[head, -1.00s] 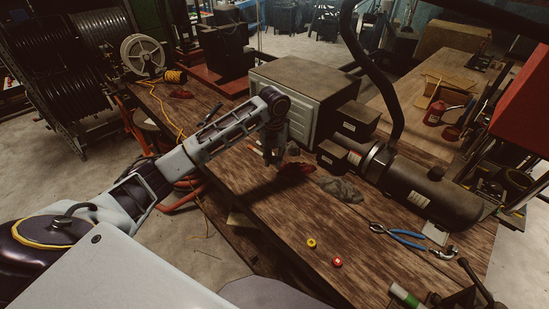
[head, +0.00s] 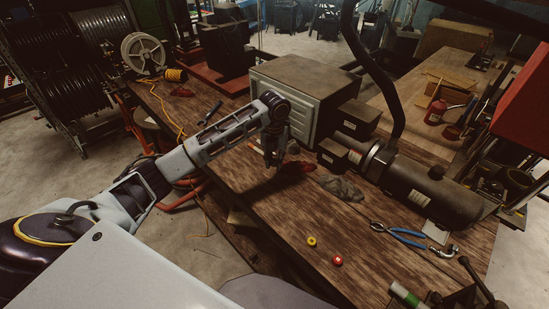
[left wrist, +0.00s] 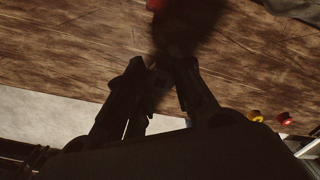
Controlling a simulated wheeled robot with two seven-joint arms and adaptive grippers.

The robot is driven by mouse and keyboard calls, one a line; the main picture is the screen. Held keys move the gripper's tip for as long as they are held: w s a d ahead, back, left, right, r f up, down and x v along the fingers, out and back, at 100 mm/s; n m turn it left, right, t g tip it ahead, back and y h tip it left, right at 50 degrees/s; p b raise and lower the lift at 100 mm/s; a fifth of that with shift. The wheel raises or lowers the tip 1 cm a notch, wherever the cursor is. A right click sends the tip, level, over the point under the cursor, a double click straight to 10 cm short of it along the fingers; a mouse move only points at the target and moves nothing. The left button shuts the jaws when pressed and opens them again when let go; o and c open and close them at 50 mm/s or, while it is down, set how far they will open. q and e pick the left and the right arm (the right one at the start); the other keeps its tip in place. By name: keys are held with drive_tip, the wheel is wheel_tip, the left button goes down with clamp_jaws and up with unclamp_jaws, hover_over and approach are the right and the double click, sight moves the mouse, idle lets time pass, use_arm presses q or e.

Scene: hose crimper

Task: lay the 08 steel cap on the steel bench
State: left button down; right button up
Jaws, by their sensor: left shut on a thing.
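My left gripper (head: 272,163) hangs fingers down over the wooden-topped bench (head: 330,225), in front of the grey metal box. In the left wrist view the gripper (left wrist: 162,72) is in deep shadow, its fingertips close together on a small dark thing (left wrist: 160,80). I take it for the 08 steel cap; its marking cannot be read. The bench top (left wrist: 70,60) shows below the fingers; the gap to it is hard to judge. A yellow cap (head: 312,241) and a red cap (head: 337,261) lie on the bench. My right gripper is not in view.
The grey metal box (head: 300,85) and a dark cylindrical machine (head: 430,190) stand behind. Blue-handled pliers (head: 400,234) lie at right. The bench's near middle is mostly bare.

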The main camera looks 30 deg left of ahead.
use_arm(q)
hover_over(274, 180)
drive_tip(key=shift+f+b, duration=0.45)
drive_tip(key=shift+f, duration=2.35)
drive_tip(key=shift+f, duration=1.5)
idle(1.1)
drive_tip(key=c, duration=1.2)
unclamp_jaws()
drive_tip(key=shift+o, duration=0.2)
drive_tip(key=shift+r, duration=0.1)
drive_tip(key=shift+r, duration=5.95)
drive_tip(key=shift+f, duration=0.1)
